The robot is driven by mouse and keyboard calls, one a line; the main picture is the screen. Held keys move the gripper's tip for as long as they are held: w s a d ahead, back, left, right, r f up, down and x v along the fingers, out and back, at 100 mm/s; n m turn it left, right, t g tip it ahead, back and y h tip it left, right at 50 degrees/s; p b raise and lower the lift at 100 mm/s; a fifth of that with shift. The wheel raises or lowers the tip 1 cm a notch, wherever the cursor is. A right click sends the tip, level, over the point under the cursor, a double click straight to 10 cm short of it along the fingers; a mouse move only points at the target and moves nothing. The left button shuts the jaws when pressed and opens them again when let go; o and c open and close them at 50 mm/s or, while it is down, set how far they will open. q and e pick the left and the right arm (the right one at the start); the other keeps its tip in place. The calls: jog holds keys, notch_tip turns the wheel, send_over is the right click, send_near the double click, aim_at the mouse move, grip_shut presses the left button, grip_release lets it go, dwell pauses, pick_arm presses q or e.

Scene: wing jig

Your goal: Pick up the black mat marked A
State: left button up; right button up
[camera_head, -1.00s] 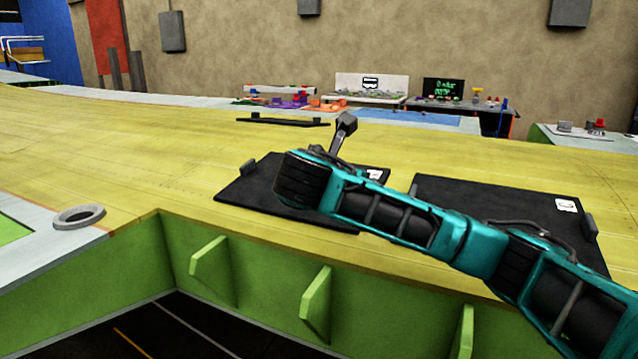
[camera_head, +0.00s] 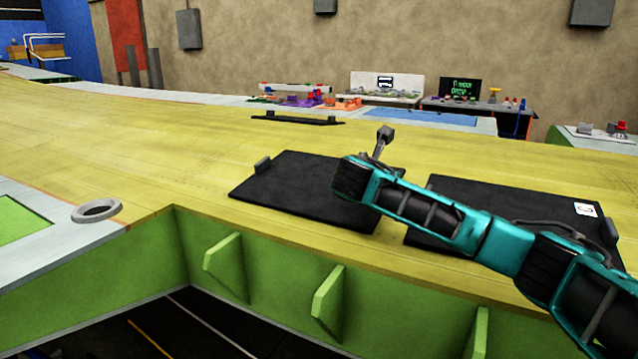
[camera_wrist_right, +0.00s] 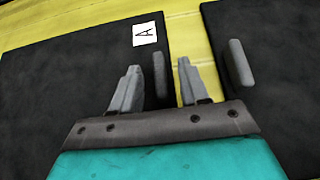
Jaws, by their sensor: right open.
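The black mat marked A (camera_wrist_right: 60,80) fills the left of the right wrist view. Its white A label (camera_wrist_right: 146,34) is near the mat's right edge, with a grey upright handle (camera_wrist_right: 161,74) beside it. My right gripper (camera_wrist_right: 160,82) is open, and in the picture this handle appears between its two fingers. I cannot tell how far above it they are. In the head view I take the left black mat (camera_head: 285,190) to be the same one; my right arm covers its right part and label. My left gripper is not in view.
A second black mat (camera_wrist_right: 285,60) lies to the right across a yellow gap, its grey handle (camera_wrist_right: 238,64) close to the right finger. In the head view it (camera_head: 500,198) carries a white label. A grey ring (camera_head: 97,210) lies at left. A thin black piece (camera_head: 297,119) lies farther back.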

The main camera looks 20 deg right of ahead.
jog(key=shift+w+d+f, duration=0.2)
jog(key=shift+w+d, duration=0.1)
jog(key=shift+w, duration=0.05)
grip_shut()
jog(key=shift+r, duration=0.1)
dwell(0.3)
